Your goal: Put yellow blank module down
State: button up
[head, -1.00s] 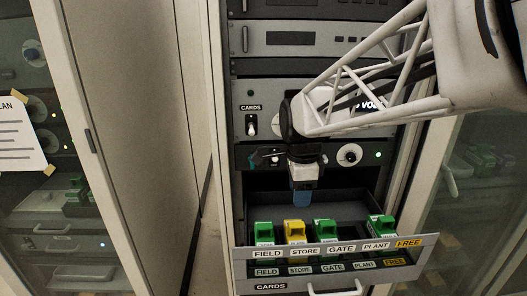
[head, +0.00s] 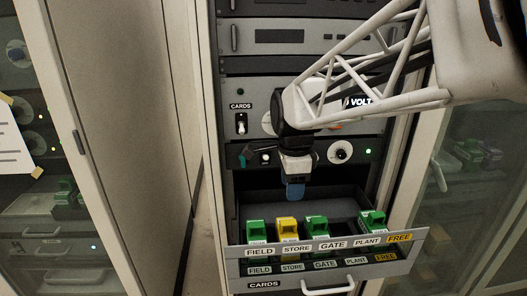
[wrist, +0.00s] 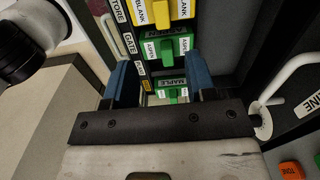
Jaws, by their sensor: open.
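The yellow blank module (head: 287,229) sits upright in the drawer (head: 330,262) behind the STORE label, between two green modules. In the wrist view the yellow module (wrist: 162,12), marked BLANK, is at the top edge, partly cut off. My gripper (head: 294,192) is open and empty, with blue fingers above the drawer behind the module row. In the wrist view my gripper's fingers (wrist: 161,78) are apart, and the yellow module lies beyond them. Green modules marked ASPEN (wrist: 165,48) and MAPLE (wrist: 172,86) show between the fingers.
Green modules stand at FIELD (head: 256,231), GATE (head: 317,228) and PLANT (head: 374,221). The space behind the FREE label (head: 399,238) looks empty. Rack panels with knobs and a switch (head: 241,124) rise behind the drawer. A white handle (head: 328,286) is below.

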jog(key=s+d+f+n+t, duration=0.1)
jog(key=s+d+n, duration=0.2)
jog(key=s+n, duration=0.5)
jog(key=s+d+f+n+t, duration=0.1)
jog(key=s+d+n, duration=0.2)
jog(key=s+n, duration=0.6)
jog(key=shift+s+d+t, duration=0.2)
jog(key=shift+s+t, duration=0.1)
jog(key=shift+s, duration=1.2)
